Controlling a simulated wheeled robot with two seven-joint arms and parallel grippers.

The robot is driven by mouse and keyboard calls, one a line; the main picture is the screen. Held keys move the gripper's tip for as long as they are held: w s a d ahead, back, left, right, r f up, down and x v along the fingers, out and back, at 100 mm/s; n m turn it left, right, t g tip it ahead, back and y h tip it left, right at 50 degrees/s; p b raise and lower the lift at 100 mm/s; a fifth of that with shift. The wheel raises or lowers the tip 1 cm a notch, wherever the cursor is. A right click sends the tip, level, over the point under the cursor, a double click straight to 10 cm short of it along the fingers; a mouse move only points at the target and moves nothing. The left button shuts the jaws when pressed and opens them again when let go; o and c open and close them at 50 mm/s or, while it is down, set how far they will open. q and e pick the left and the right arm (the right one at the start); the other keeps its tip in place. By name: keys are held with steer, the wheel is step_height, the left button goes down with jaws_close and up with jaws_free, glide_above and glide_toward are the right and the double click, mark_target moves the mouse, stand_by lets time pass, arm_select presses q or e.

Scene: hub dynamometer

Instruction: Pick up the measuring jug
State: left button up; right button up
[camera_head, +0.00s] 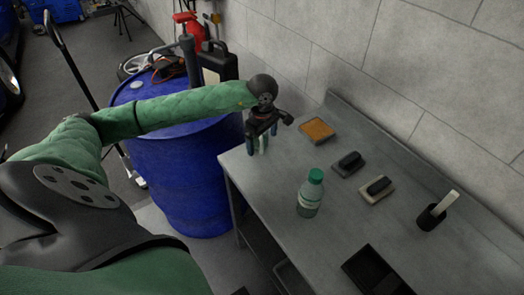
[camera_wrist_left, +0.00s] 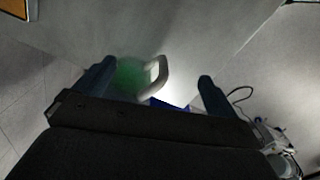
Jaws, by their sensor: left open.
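The measuring jug (camera_wrist_left: 130,75) shows in the left wrist view as a blurred, clear body with a green tint and a pale curved handle (camera_wrist_left: 161,74). It lies between the two blue-grey fingers of my left gripper (camera_wrist_left: 155,72), with gaps on both sides. In the head view my left gripper (camera_head: 262,143) points down over the far left end of the metal bench (camera_head: 270,190). A pale green bit of the jug shows between its fingers; the rest is hidden by the gripper. The left gripper is open. My right gripper is not in view.
A green-capped bottle (camera_head: 310,193) stands on the bench. Behind are an orange pad (camera_head: 317,130), a dark brush (camera_head: 350,161), a block (camera_head: 377,189) and a dark cup (camera_head: 432,216) with a pale-handled tool. A black tray (camera_head: 375,271) lies in front. A blue drum (camera_head: 180,175) stands left.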

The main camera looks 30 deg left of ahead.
arm_select(q)
steer(key=shift+s+d+f, duration=0.45)
steer(key=shift+d+f, duration=0.25)
steer(key=shift+f, duration=0.25)
steer(key=shift+w+f, duration=0.2)
steer(key=shift+w, duration=0.15)
steer(key=shift+w+a+f, duration=0.25)
steer(key=shift+w+f, duration=0.1)
steer(key=shift+w, duration=0.05)
steer(key=c, duration=0.6)
steer(key=shift+a+f, duration=0.1)
steer(key=shift+a, duration=0.05)
steer(key=c, duration=0.3)
steer(key=shift+s+r, duration=0.5)
steer(key=shift+s, duration=0.2)
steer(key=c, duration=1.1)
jaws_close()
steer(key=shift+w+f, duration=0.15)
steer(key=shift+w, duration=0.05)
steer(key=shift+w+d, duration=0.1)
steer(key=shift+d, duration=0.15)
steer(key=shift+r, duration=0.2)
